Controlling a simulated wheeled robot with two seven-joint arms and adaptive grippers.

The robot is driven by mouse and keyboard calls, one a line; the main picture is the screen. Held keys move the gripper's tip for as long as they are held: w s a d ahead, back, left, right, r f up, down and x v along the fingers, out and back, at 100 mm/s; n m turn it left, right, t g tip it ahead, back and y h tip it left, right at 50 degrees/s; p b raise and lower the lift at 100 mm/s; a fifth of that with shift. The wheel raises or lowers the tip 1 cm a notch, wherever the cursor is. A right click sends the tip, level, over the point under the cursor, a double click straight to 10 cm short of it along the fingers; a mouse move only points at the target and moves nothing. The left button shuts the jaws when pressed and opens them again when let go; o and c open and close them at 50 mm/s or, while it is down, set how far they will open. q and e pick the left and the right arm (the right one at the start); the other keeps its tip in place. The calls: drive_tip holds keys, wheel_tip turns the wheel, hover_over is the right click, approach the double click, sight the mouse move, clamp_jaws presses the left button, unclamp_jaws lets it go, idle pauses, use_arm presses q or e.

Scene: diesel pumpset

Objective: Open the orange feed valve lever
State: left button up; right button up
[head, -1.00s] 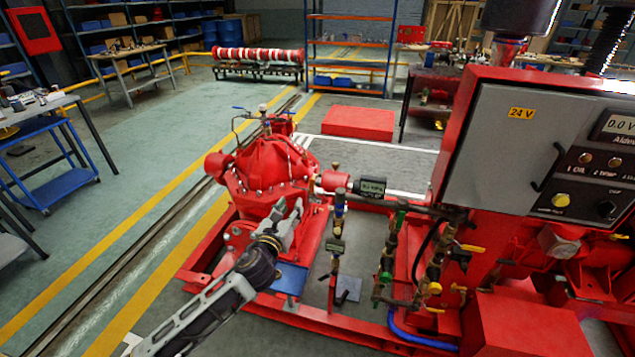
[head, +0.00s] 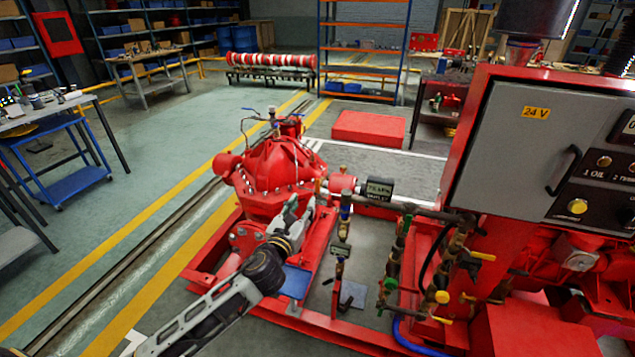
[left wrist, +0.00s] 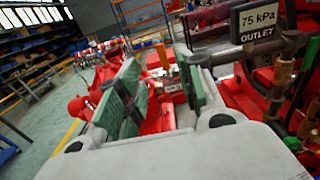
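My left gripper (head: 304,212) is in front of the red pump (head: 272,178) in the head view. In the left wrist view its two green-padded fingers (left wrist: 156,88) stand apart with nothing held between them. I cannot pick out an orange lever clearly in the head view. Yellow valve levers (head: 480,256) show on the pipework at the right. My right gripper is not in view.
A gauge reading 75 kPa OUTLET (left wrist: 259,22) is right of the fingers; the same gauge (head: 378,188) is on the horizontal pipe. The grey control cabinet (head: 525,145) stands at the right. A blue cart (head: 62,170) is at the left. The floor left of the pumpset is clear.

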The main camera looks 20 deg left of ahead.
use_arm(q)
approach(317, 182)
drive_tip(key=shift+w, duration=1.6)
drive_tip(key=shift+w+d+r, duration=0.1)
drive_tip(key=shift+w+r, duration=0.05)
drive_tip(key=shift+w, duration=3.4)
drive_tip(key=shift+c, duration=0.2)
drive_tip(key=c, duration=0.7)
clamp_jaws()
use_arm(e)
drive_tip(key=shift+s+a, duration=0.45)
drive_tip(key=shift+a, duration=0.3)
